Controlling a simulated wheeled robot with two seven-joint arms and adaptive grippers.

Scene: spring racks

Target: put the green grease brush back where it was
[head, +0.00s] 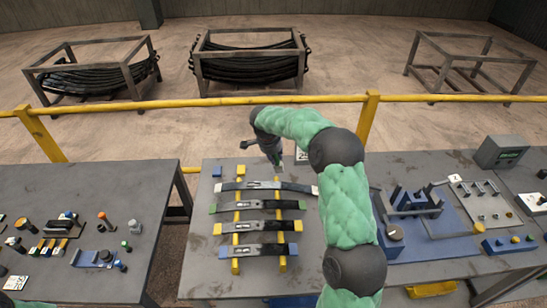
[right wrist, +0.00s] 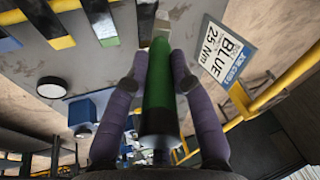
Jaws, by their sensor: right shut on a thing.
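My right gripper (right wrist: 160,78) is shut on the green grease brush (right wrist: 159,100). In the right wrist view the brush is a thick green cylinder with a dark lower end, lying between the two purple-grey fingers. In the head view the right gripper (head: 272,154) hangs over the far edge of the middle table, beyond the springs. The brush is too small to make out clearly there. No holder for the brush can be told for certain. My left gripper is not in view.
The middle table (head: 205,190) holds several flat leaf springs (head: 258,228) across two yellow rails, with a yellow block (head: 241,170) and a blue block (head: 217,171) behind. A blue fixture (head: 430,230) stands at right. A "BLUE 25 Nm" card (right wrist: 228,50) shows near the brush.

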